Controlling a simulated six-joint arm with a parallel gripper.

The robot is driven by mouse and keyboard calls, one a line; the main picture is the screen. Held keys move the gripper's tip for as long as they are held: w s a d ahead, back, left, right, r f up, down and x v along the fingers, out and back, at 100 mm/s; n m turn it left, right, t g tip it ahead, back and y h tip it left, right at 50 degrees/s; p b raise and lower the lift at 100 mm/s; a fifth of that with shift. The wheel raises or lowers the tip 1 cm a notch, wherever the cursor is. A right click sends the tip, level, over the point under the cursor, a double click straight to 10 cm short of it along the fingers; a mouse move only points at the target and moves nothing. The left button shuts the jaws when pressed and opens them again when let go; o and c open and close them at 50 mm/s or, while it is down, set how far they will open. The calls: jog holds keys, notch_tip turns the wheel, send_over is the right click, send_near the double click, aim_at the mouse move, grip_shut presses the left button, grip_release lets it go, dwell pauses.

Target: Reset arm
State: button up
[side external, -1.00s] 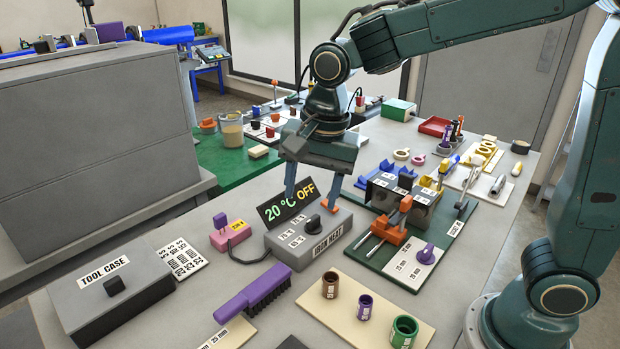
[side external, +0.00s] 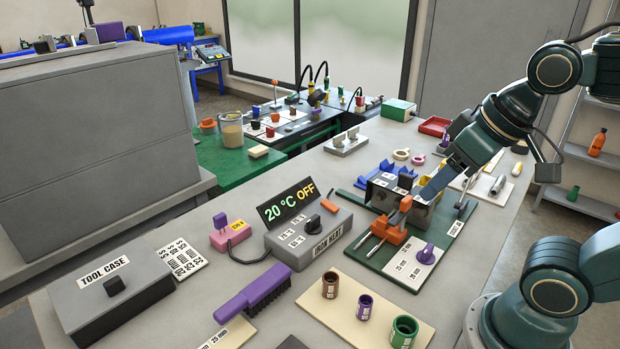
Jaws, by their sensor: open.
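My gripper (side external: 428,190) is at the end of my arm, angled down to the left from the right side. It hangs over or just behind the green fixture board (side external: 442,232). One blue-grey finger shows clearly; the other is hard to make out. The jaws are apart, and I see nothing held in them. The fingertips overlap the grey block and orange clamp (side external: 390,231) in the picture, so I cannot tell whether they touch. The grey iron heat box (side external: 309,237) stands to the left, with its display reading 20 °C OFF.
The tool case (side external: 115,292), purple brush (side external: 250,291) and a cream board (side external: 338,308) with several coloured sockets lie in front. A cream tool board (side external: 512,178) is at the right. The space above the heat box is clear.

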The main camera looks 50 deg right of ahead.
jog(key=shift+s+d+f+n, duration=0.15)
jog(key=shift+s+n, duration=0.25)
jog(key=shift+s, duration=0.1)
